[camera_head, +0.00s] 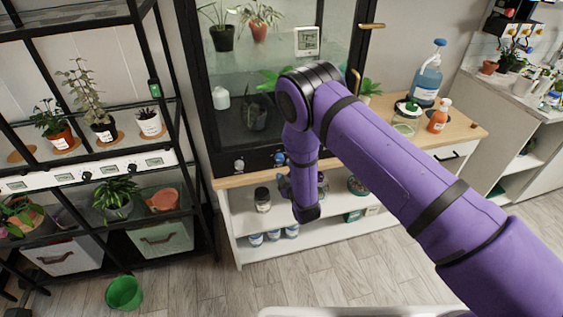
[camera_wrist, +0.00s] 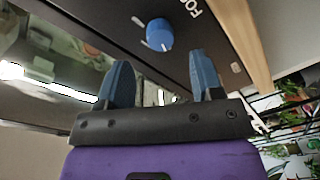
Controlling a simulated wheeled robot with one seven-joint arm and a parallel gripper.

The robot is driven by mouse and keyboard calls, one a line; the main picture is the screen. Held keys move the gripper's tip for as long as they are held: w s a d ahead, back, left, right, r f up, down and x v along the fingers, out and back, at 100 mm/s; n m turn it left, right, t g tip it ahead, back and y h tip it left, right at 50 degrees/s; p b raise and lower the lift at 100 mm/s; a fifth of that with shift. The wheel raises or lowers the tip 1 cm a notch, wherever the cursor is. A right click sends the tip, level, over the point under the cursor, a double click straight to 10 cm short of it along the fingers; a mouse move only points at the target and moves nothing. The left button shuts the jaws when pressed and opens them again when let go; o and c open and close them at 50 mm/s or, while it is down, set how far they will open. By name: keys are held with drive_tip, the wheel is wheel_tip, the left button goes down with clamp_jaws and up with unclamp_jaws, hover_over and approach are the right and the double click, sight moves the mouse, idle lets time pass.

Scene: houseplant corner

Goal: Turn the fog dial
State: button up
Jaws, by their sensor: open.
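The blue fog dial (camera_wrist: 159,34) sits on the dark front panel (camera_wrist: 118,22) in the wrist view, with white lettering, partly cut off, beside it. The blue dial (camera_head: 280,158) also shows in the head view, low on the glass cabinet's front, just left of my forearm. My gripper (camera_wrist: 159,62) is open and empty. Its two blue fingers are spread to either side of the dial's line and point toward the panel. The dial appears beyond the fingertips, with no contact visible. My arm hides part of the panel in the head view.
A pale knob (camera_head: 239,165) sits on the same panel to the left. The glass cabinet (camera_head: 200,88) stands on a wooden-topped shelf unit (camera_head: 232,181) with jars below. A spray bottle (camera_head: 428,80) and an orange bottle (camera_head: 439,116) stand to the right. A plant rack (camera_head: 178,135) is at left.

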sight(280, 160)
drive_tip(key=shift+x, duration=2.8)
drive_tip(key=c, duration=0.9)
